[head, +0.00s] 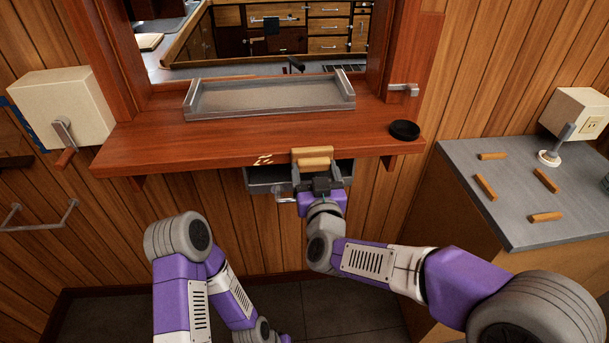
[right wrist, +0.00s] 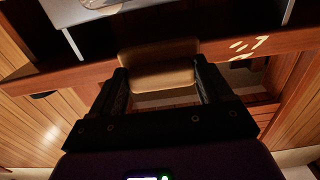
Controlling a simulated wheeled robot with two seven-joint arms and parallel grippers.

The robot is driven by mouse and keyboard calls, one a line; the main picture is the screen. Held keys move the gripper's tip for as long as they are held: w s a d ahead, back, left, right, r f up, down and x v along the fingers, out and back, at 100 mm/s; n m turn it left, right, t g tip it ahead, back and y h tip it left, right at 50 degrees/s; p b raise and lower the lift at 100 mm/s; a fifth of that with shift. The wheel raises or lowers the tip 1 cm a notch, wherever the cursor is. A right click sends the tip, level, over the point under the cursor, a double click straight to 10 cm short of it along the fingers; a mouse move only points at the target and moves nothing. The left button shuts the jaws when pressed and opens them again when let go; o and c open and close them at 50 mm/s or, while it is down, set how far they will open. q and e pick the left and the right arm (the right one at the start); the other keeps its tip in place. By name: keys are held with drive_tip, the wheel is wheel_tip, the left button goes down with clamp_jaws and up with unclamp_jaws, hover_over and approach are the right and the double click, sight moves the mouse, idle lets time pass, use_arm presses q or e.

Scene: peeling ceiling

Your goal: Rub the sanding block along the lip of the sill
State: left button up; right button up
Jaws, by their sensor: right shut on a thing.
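The sanding block is a tan block (head: 312,163) at the front lip of the wooden sill (head: 220,146), right of the sill's middle. My right gripper (head: 314,172) is shut on it from below and in front. In the right wrist view the block (right wrist: 158,72) sits between the two dark fingers and overlaps the lip (right wrist: 225,50); I cannot tell whether they touch. Pale marks (head: 263,160) show on the lip just left of the block, and also in the right wrist view (right wrist: 248,45). My left arm is low at the left; its gripper is not in view.
A grey metal tray (head: 270,113) lies on the sill, with a black round dish (head: 404,130) at the right end. A grey box (head: 264,180) hangs under the sill behind my right gripper. A grey counter (head: 515,205) with several wooden pieces stands at the right.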

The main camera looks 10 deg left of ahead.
drive_tip(key=shift+w+d, duration=0.2)
drive_tip(key=shift+d, duration=0.4)
drive_tip(key=shift+w+d+b, duration=0.25)
drive_tip(key=shift+d+b, duration=0.1)
drive_tip(key=shift+d, duration=0.55)
drive_tip(key=shift+w+d+b, duration=0.25)
drive_tip(key=shift+d+b, duration=0.1)
drive_tip(key=shift+d, duration=0.5)
drive_tip(key=shift+d, duration=0.1)
drive_tip(key=shift+w+d+b, duration=0.25)
drive_tip(key=shift+d+b, duration=0.2)
drive_tip(key=shift+d, duration=0.45)
drive_tip(key=shift+w+d+b, duration=0.25)
drive_tip(key=shift+d+b, duration=0.15)
drive_tip(key=shift+d, duration=0.45)
drive_tip(key=shift+a, duration=0.1)
